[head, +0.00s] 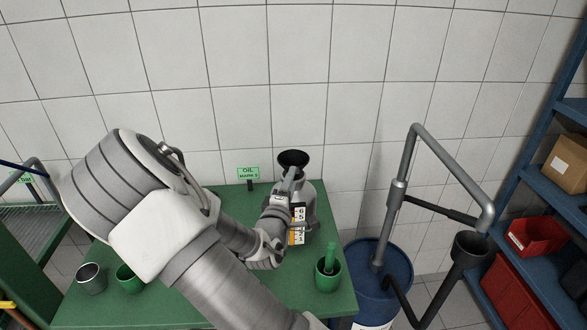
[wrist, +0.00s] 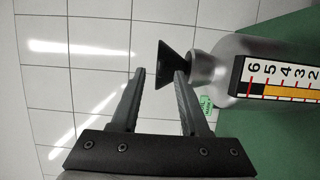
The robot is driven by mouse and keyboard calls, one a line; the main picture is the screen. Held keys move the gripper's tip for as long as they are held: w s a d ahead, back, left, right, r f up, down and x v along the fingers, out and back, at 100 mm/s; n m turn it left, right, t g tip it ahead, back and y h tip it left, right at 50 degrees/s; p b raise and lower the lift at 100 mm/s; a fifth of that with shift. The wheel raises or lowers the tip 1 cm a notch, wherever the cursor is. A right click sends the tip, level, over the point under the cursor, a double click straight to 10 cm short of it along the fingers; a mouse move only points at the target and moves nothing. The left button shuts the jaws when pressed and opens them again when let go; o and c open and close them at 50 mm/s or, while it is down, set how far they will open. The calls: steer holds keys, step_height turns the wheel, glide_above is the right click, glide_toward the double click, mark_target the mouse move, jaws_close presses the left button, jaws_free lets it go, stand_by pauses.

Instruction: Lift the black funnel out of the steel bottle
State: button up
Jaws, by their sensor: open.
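The black funnel (head: 293,158) stands in the mouth of the steel bottle (head: 310,193) on the green table, its wide cone above the neck. In the wrist view the funnel (wrist: 171,63) lies sideways, its stem hidden in the bottle (wrist: 228,58). My gripper (wrist: 161,73) is open, with the cone at its fingertips. One finger overlaps the cone's edge near the neck, and the other is apart from it on the rim side. I cannot tell whether either finger touches it. In the head view my wrist and gripper partly cover the bottle.
The green table (head: 220,300) also holds a green cup with a green object (head: 328,274), a metal cup (head: 91,279), another green cup (head: 130,278) and an oil sign (head: 248,173). A blue drum (head: 387,262) with a pipe stands right. A tiled wall is behind.

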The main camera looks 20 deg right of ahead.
steer(key=shift+x, duration=1.35)
jaws_close()
